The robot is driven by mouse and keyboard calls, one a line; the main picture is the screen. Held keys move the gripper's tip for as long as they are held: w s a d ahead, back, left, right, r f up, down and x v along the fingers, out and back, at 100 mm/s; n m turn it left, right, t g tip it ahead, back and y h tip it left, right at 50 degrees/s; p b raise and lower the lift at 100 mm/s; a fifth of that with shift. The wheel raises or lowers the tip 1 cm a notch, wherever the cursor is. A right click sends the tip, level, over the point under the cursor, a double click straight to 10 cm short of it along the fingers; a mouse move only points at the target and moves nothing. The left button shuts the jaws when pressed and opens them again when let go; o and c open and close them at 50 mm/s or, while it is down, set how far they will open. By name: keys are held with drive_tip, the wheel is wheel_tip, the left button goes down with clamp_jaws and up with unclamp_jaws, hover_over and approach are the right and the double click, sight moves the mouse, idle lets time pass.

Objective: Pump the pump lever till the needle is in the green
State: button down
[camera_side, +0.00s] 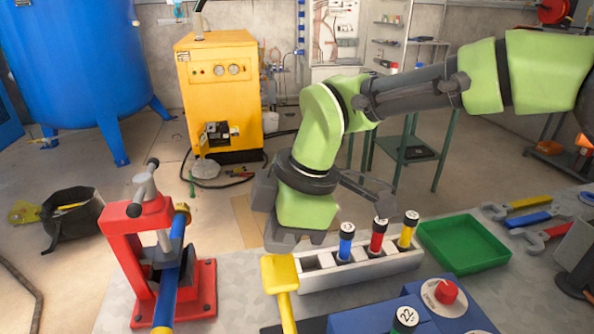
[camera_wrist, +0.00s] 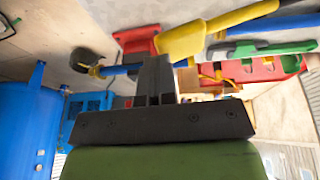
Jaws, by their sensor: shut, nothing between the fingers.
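A yellow lever with a broad paddle end (camera_side: 280,273) stands at the front edge of the bench in the side view; it looks like the pump lever, but its lower part is cut off. A broad yellow bar, apparently the same lever, shows at the top of the wrist view (camera_wrist: 205,35). My gripper (camera_wrist: 158,65) is shut and empty in the wrist view, below the yellow bar in the picture; I cannot tell the distance. I cannot make out a gauge needle or a green zone.
A red vise (camera_side: 120,245) with a blue and yellow pipe stands at left. A white rack (camera_side: 400,262) holds coloured cylinders, beside a green tray (camera_side: 465,243). A blue box with a red knob (camera_side: 446,291) is at the front. Wrenches (camera_side: 530,218) lie at right.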

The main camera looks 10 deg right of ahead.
wheel_tip(320, 180, up, 9)
drive_tip(key=w+d, duration=0.2)
drive_tip(key=shift+d+f, duration=0.15)
drive_tip(key=shift+d, duration=0.2)
drive_tip(key=shift+w, duration=0.1)
idle(0.4)
drive_tip(key=s+d+r+m+t, duration=0.2)
drive_tip(key=s+d+r+m, duration=0.1)
drive_tip(key=d+r+m, duration=0.4)
drive_tip(key=s+d+r+m+t, duration=0.1)
drive_tip(key=s+d+r+m, duration=0.3)
drive_tip(key=d, duration=0.6)
drive_tip(key=s+d+f+m+t, duration=0.1)
drive_tip(key=s+d+f+m, duration=0.1)
drive_tip(key=s+d+m, duration=0.3)
drive_tip(key=s+d+f+m+t+h, duration=0.1)
drive_tip(key=s+d+f+m+t, duration=0.1)
drive_tip(key=s+d+m, duration=0.3)
drive_tip(key=s, duration=0.4)
drive_tip(key=shift+s+f+m+h, duration=0.2)
drive_tip(key=shift+m+h, duration=0.1)
drive_tip(key=shift+m, duration=0.1)
drive_tip(key=shift+a, duration=0.1)
